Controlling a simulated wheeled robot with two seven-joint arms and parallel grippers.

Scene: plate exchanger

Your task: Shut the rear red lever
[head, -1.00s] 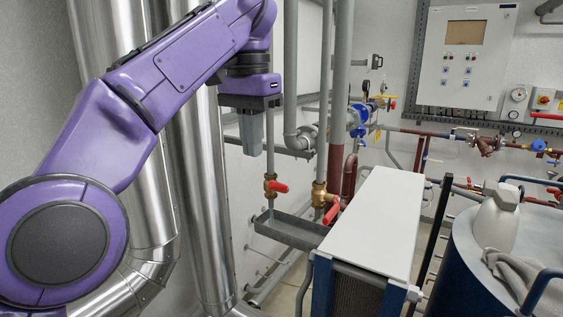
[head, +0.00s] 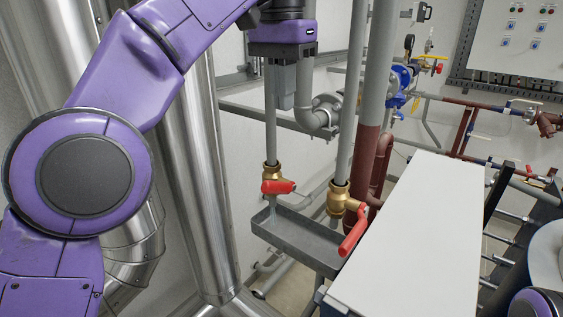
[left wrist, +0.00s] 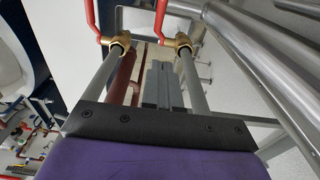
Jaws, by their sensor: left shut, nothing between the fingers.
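Two brass valves with red levers sit on vertical grey pipes. My right gripper is out of view.
A grey drip tray (head: 298,238) lies below the valves. The white-topped exchanger (head: 420,235) stands close on the right. Shiny ducts (head: 195,180) rise on the left. A grey elbow pipe (head: 318,115) is just right of my left gripper.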

